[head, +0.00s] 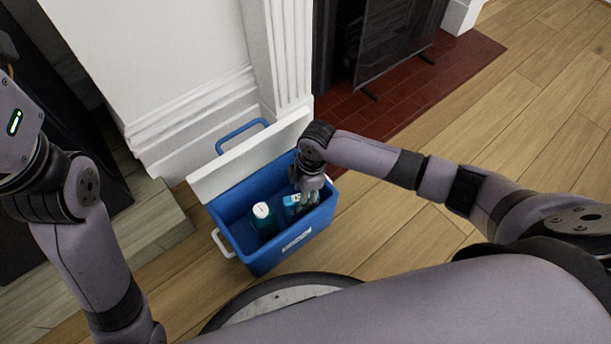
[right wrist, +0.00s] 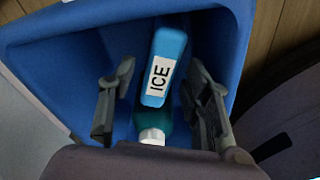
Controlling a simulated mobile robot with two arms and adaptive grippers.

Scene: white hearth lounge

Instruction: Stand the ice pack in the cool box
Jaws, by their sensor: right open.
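The blue cool box (head: 268,258) stands open on the floor, also filling much of the right wrist view (right wrist: 60,70). The light-blue ice pack (head: 291,205) is inside it at the right end, near the wall. In the right wrist view the ice pack (right wrist: 170,45) shows its white "ICE" label; whether it touches the box floor is hidden. My right gripper (head: 309,197) is inside the box opening at the ice pack. Its fingers (right wrist: 161,75) are spread on either side of the pack, with gaps. My left arm shows at the left, its gripper out of view.
A teal bottle with a white cap (head: 262,216) stands in the box beside the ice pack; its cap also shows in the right wrist view (right wrist: 152,136). The white lid (head: 235,165) is raised at the back, near the white wall. Wooden floor (head: 400,240) is clear to the right.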

